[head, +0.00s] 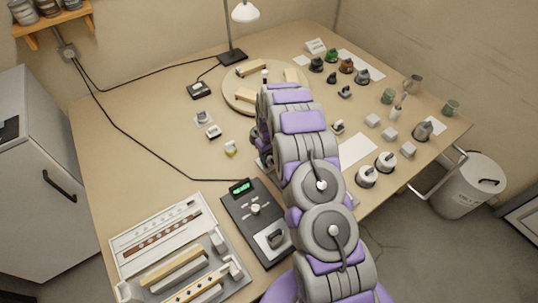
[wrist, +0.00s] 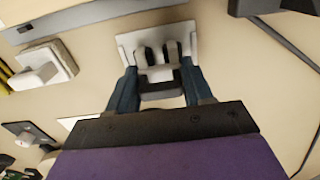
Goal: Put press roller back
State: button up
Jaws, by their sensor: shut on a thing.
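In the wrist view, my gripper (wrist: 158,78) is shut on a small grey-and-white piece (wrist: 158,73), which looks like the press roller. The piece sits between the two blue-grey fingers, over a pale plate-like holder (wrist: 125,42) with dark upright parts. I cannot tell whether the piece rests fully in the holder or is just above it. In the head view, my own arm hides the gripper and the held piece.
A black device with a green display (head: 255,215) lies left of my arm. A white tray of long parts (head: 165,215) is at front left. Small blocks (head: 213,132) stand mid-bench; a round board (head: 235,98) lies behind. Bare bench lies left.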

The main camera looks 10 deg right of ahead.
jog(key=o, duration=1)
jog(key=shift+s+f, duration=0.4)
jog(key=shift+f, duration=0.2)
jog(key=shift+o, duration=1)
jog(key=shift+w+f, duration=0.2)
jog(key=shift+o, duration=0.9)
jog(key=shift+w+r, duration=0.1)
jog(key=shift+r, duration=0.1)
jog(key=shift+w+a+r, duration=0.1)
jog(key=shift+r, duration=0.1)
